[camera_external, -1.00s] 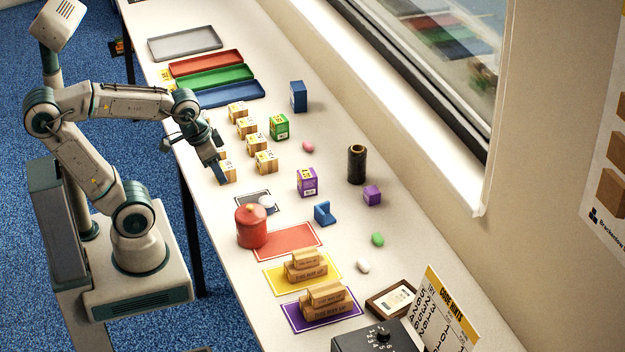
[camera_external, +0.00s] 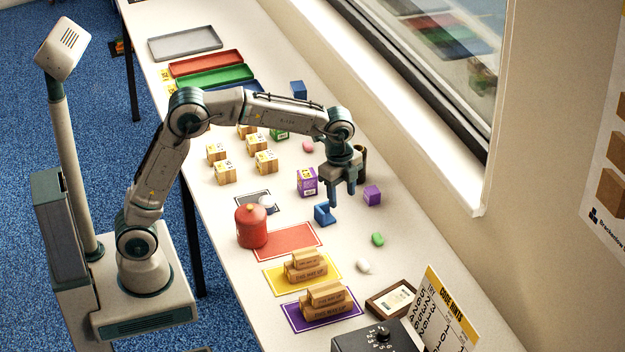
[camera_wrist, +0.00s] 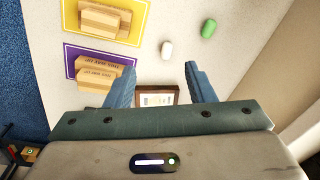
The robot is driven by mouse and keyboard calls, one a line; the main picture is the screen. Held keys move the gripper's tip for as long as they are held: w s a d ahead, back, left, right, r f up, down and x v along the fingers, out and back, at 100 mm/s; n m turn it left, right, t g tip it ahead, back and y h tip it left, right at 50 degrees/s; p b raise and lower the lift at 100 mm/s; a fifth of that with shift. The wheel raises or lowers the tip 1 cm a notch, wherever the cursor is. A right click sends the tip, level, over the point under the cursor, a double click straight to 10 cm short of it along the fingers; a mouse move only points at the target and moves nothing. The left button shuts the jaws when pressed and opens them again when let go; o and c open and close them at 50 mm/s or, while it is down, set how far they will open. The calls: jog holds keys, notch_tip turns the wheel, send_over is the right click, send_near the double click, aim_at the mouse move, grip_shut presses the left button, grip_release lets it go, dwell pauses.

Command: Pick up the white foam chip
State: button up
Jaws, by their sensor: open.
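The white foam chip (camera_external: 363,266) lies on the bare tabletop, near the green chip and to the right of the yellow mat. It also shows in the wrist view (camera_wrist: 167,50), ahead of and between the lines of the two fingers. My gripper (camera_external: 342,201) is open and empty, pointing down above the table near the blue bracket-shaped piece. In the external view the chip is below and slightly right of the gripper, clearly apart from it. In the wrist view my gripper (camera_wrist: 158,70) shows its blue fingers spread wide.
Carton stacks stand on the yellow mat (camera_external: 272,282) and purple mat (camera_external: 291,314). A framed card (camera_external: 380,305) and black box (camera_external: 350,342) lie toward the front.

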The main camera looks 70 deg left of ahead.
jog(key=w+d+f+m+b, duration=0.1)
jog(key=w+d+f+m, duration=0.25)
jog(key=w+f, duration=0.3)
send_over(364, 262)
jog(key=a, duration=0.1)
jog(key=shift+g, duration=0.4)
jog(key=f, duration=0.9)
jog(key=shift+w, duration=0.3)
jog(key=shift+s+d+f+p, duration=0.1)
jog(key=shift+d+f+p, duration=0.05)
jog(key=shift+f, duration=0.75)
jog(key=shift+s+d+f+p, duration=0.15)
jog(key=shift+f, duration=0.7)
jog(key=shift+s+d+f+p, duration=0.1)
jog(key=shift+d+f+p, duration=0.05)
jog(key=shift+f, duration=0.75)
grip_shut()
